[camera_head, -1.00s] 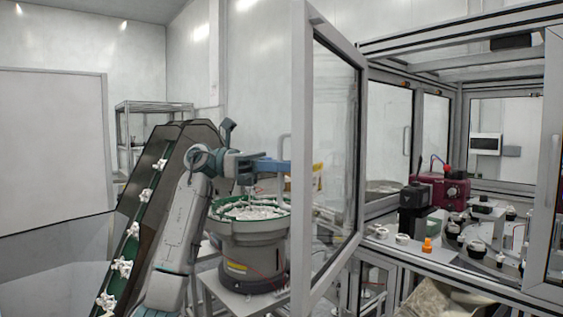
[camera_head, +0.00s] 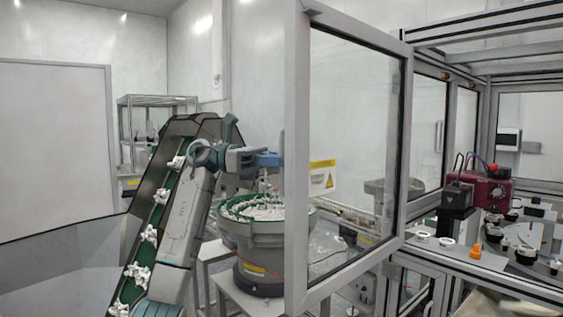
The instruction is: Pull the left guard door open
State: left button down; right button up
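The left guard door (camera_head: 297,160) is a grey-framed clear panel. It stands swung out from the cell, with its free edge toward me and its hinge side at the cell's corner post. My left arm comes up from the lower left. My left gripper (camera_head: 270,159), with blue fingers, is at the outer side of the door's free edge, at about mid-height. The door's handle is not clear here, and the fingertips are too small and partly hidden to show their gap. My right gripper is not in view.
A green-belted inclined conveyor (camera_head: 150,235) with white parts is behind my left arm. A bowl feeder (camera_head: 262,240) stands behind the gripper, close to the door. Inside the cell are a dark red unit (camera_head: 482,190) and an orange piece (camera_head: 476,251).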

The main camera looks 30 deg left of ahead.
pick_arm(q)
jog(key=c, duration=1.6)
grip_release()
jog(key=shift+o, duration=0.2)
jog(key=s+a+b, duration=0.2)
jog(key=a+b, duration=0.1)
jog(key=a, duration=0.7)
jog(key=shift+a, duration=0.35)
jog(key=shift+s, duration=0.1)
